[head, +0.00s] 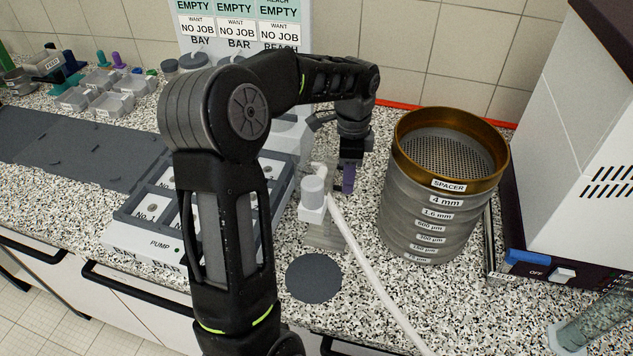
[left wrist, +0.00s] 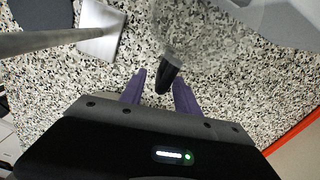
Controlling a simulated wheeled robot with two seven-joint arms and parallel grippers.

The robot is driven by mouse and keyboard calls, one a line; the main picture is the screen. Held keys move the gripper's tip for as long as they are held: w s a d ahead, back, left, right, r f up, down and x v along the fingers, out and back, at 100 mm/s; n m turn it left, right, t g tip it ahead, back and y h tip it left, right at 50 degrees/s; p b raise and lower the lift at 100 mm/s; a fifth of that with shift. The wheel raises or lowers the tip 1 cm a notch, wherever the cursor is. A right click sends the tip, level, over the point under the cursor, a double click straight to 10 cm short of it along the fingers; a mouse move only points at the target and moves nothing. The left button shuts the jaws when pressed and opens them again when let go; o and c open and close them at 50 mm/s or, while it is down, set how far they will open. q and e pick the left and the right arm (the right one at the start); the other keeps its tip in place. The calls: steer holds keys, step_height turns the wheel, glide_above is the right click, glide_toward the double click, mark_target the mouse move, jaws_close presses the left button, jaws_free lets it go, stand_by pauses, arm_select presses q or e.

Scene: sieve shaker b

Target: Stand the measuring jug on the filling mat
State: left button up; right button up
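The measuring jug (left wrist: 205,38) is a clear vessel with a black handle in the left wrist view. In the head view it is hard to make out behind my arm and the pump stand. My left gripper (head: 348,178) points down at the counter. Its purple fingers (left wrist: 160,92) are apart, one on each side of the black handle, with gaps showing. The filling mat (head: 314,278) is a dark round disc, bare, near the counter's front edge. Its edge also shows in the left wrist view (left wrist: 40,8). My right gripper is not in view.
A pump stand (head: 314,195) with a pale hose (head: 370,265) stands between gripper and mat. A sieve stack (head: 435,215) stands to the right, beside a white machine (head: 590,150). A grey tray (head: 130,212) is at left. A clear cylinder (head: 600,320) is at lower right.

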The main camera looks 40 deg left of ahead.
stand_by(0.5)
arm_select(q)
jaws_close()
stand_by(1.3)
